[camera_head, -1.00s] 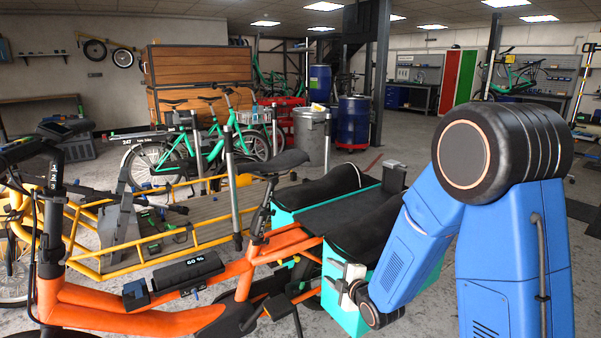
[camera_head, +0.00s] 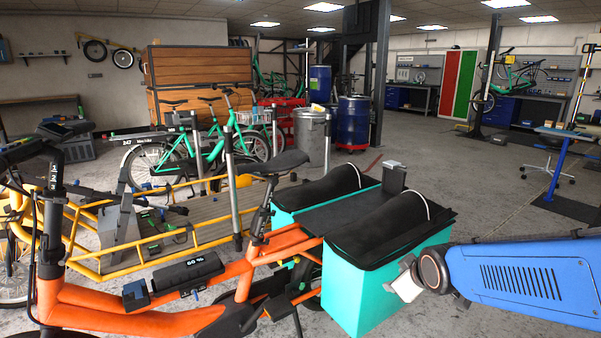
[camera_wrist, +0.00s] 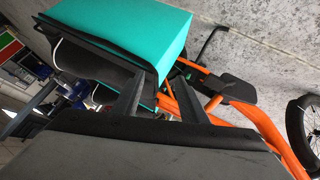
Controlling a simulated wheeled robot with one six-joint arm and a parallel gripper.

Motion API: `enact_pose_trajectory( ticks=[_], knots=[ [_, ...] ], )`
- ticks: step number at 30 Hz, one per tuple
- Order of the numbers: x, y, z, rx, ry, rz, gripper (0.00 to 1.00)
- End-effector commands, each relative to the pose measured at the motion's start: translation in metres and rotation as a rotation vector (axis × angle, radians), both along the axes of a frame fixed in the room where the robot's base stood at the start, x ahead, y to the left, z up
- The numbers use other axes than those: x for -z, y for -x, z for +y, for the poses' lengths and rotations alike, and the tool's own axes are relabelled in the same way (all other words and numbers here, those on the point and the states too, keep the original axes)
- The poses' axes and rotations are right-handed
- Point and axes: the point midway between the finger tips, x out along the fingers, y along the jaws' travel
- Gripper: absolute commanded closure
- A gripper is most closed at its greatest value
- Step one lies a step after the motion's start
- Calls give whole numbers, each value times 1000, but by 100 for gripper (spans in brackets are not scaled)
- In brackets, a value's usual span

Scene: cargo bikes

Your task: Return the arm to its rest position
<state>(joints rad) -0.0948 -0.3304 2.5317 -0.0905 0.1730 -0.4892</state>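My blue arm (camera_head: 525,280) reaches in from the right edge of the head view, low and nearly level. My gripper (camera_head: 400,284) is at its end, in front of the right side of the teal cargo box (camera_head: 370,300) on the orange cargo bike (camera_head: 110,312). In the wrist view, the two dark fingers of my gripper (camera_wrist: 155,95) stand apart with nothing seen between them. The teal box (camera_wrist: 145,35) and the orange frame (camera_wrist: 255,122) lie beyond the fingers. Whether the gripper touches the box is unclear.
A yellow-framed cargo bike (camera_head: 165,255) stands behind the orange one at left. Green bikes (camera_head: 205,145), blue drums (camera_head: 353,122) and a grey bin (camera_head: 309,138) stand further back. A blue stand (camera_head: 557,165) and a stool (camera_head: 547,172) are at right. Floor between is open.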

Motion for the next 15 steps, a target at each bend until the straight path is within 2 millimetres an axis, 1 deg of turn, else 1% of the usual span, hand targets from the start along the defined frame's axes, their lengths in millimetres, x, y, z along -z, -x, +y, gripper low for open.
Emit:
enact_pose_trajectory(
  ticks=[1, 5, 6, 8, 15],
  knots=[
    [-7, 14, -6, 38, -22, 18, 61],
    [-17, 53, -17, 142, -85, 85, 61],
    [-20, 65, -20, 174, -104, 106, 61],
    [-23, 85, -25, 223, -133, 138, 61],
    [-34, 164, -36, 414, -241, 257, 61]
  ],
)
